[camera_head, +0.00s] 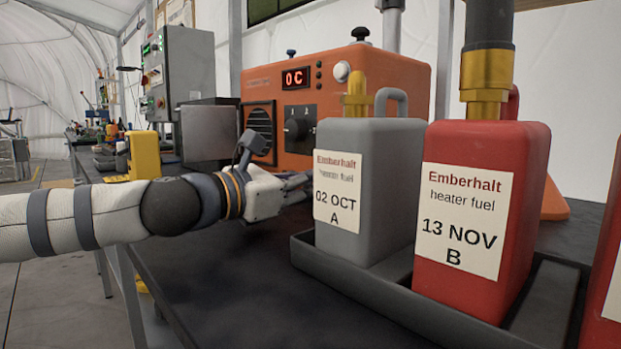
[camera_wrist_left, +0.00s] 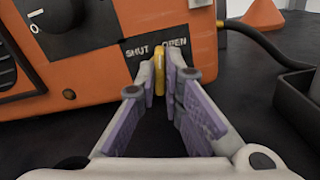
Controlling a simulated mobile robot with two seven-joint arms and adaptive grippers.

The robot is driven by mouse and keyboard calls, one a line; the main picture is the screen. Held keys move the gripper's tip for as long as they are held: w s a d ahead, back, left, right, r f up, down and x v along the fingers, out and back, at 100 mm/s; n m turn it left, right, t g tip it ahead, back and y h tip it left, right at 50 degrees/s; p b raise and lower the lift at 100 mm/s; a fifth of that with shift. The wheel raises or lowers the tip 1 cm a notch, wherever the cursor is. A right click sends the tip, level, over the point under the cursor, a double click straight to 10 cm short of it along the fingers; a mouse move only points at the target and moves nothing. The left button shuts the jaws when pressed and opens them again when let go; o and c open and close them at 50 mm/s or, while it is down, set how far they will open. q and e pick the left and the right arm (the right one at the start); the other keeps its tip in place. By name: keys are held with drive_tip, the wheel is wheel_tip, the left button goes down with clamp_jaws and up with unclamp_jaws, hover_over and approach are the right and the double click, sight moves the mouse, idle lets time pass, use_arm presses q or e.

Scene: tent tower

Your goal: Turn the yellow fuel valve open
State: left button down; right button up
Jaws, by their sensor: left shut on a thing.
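The yellow fuel valve (camera_wrist_left: 160,75) sits low on the front of the orange heater (camera_wrist_left: 110,45), below a black label (camera_wrist_left: 157,48) reading SHUT and OPEN. Its visible edge stands roughly upright, between the two words. In the left wrist view my left gripper (camera_wrist_left: 168,82) is shut on the valve, with one finger on each side. In the head view my left gripper (camera_head: 298,186) reaches toward the heater (camera_head: 395,76) from the left. There the grey fuel can hides the valve and the fingertips. My right gripper is not in view.
A grey can (camera_head: 385,190) labelled 02 OCT A and a red can (camera_head: 475,290) labelled 13 NOV B stand in a dark tray (camera_head: 335,277) close right of my left gripper. A cable (camera_wrist_left: 262,42) leaves the heater's right side. The dark tabletop (camera_head: 225,285) before my arm is clear.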

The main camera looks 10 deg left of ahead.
use_arm(q)
drive_tip(key=m, duration=0.6)
drive_tip(key=shift+m, duration=0.4)
idle(0.4)
drive_tip(key=c, duration=1.7)
unclamp_jaws()
drive_tip(key=shift+s, duration=0.1)
drive_tip(key=v, duration=1.1)
drive_tip(key=shift+s+a, duration=0.25)
drive_tip(key=shift+s, duration=0.1)
